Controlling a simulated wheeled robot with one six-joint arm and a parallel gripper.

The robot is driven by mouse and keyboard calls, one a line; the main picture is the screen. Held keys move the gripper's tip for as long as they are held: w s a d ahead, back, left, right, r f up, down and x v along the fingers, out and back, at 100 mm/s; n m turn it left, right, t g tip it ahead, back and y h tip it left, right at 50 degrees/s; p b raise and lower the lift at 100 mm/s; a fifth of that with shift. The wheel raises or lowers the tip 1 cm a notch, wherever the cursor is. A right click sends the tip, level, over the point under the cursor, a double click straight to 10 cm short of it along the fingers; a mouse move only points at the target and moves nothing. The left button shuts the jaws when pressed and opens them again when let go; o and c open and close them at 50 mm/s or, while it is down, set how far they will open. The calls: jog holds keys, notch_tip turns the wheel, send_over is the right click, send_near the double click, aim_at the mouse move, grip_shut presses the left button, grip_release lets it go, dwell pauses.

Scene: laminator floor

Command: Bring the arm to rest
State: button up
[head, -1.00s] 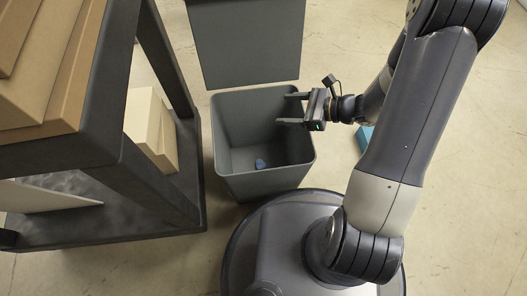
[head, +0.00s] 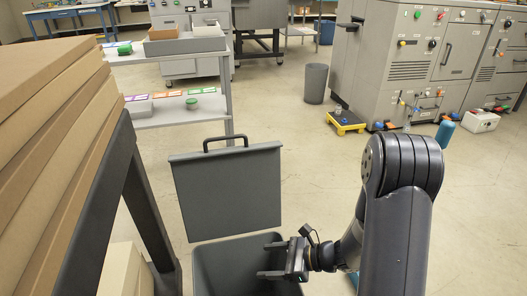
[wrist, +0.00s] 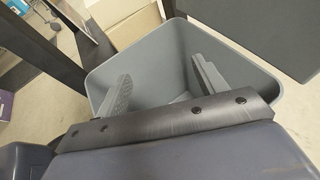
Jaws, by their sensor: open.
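My gripper (head: 272,259) is open and empty, with its two fingers pointing left over the mouth of a grey bin (head: 213,262). In the wrist view my gripper (wrist: 160,82) shows spread fingers above the bin (wrist: 152,48), with nothing between them. My arm bends up on the right side of the head view. The bin's lid (head: 226,192) stands open behind it, with a black handle on top. The bottom of the bin is out of sight in the head view.
A dark rack with stacked cardboard boxes (head: 48,130) stands close on the left. A bench (head: 170,115) with trays, grey control cabinets (head: 420,65), a round grey bin (head: 315,84) and a yellow dolly (head: 345,122) stand farther back. The floor between is clear.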

jog(key=w+a+r+p, duration=0.1)
jog(key=a, duration=0.5)
dwell(0.3)
